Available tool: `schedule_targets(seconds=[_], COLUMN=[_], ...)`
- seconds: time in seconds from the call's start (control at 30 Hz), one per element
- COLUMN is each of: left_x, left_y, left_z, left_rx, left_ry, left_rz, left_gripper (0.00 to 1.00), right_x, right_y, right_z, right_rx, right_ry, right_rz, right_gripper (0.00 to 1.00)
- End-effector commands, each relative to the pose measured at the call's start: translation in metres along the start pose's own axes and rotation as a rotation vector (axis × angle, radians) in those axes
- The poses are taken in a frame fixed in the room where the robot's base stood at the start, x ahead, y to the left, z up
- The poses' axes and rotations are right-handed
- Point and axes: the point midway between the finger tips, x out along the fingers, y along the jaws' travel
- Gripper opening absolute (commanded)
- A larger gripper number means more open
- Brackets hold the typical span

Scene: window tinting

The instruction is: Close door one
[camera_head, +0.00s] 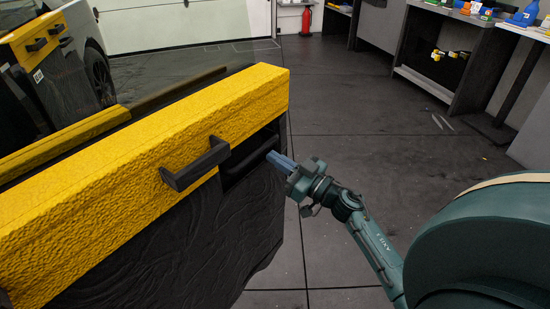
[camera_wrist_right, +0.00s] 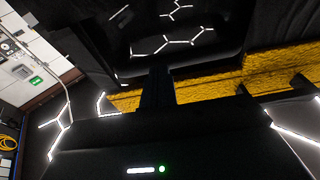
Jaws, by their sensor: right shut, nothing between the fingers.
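A door (camera_head: 150,150) with a rough yellow upper band and a dark wrinkled lower panel crosses the left half of the head view. I cannot tell which door number it is. A black bar handle (camera_head: 195,163) sticks out of its yellow band. To the right of the handle is a dark recess. My right gripper (camera_head: 272,157) is shut and empty, its fingertips at this recess near the door's right end. I cannot tell whether they touch. The yellow band (camera_wrist_right: 205,84) also crosses the right wrist view behind the dark gripper (camera_wrist_right: 157,88). My left gripper is out of view.
Another yellow-banded door panel and a wheel (camera_head: 99,76) show at the upper left. A workbench (camera_head: 450,50) with bottles and tools stands at the upper right. A red fire extinguisher (camera_head: 306,21) is at the back. The dark floor (camera_head: 390,130) right of the door is clear.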

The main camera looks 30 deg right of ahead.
Motion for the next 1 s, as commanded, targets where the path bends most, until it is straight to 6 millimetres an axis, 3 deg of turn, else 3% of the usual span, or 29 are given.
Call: schedule_targets(seconds=[0.57,0.67,1.0], left_x=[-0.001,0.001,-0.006], left_y=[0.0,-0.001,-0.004], left_z=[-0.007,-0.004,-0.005], left_rx=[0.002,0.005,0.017], left_ry=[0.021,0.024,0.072], left_rz=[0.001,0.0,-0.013], left_gripper=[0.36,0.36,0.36], right_x=[0.014,0.029,0.108], right_y=[0.0,0.0,0.002], right_z=[0.002,0.007,0.024], right_rx=[0.002,0.009,0.027], right_ry=[0.001,0.006,0.007], right_rz=[-0.003,-0.019,-0.1], right_gripper=[0.0,0.0,0.0])
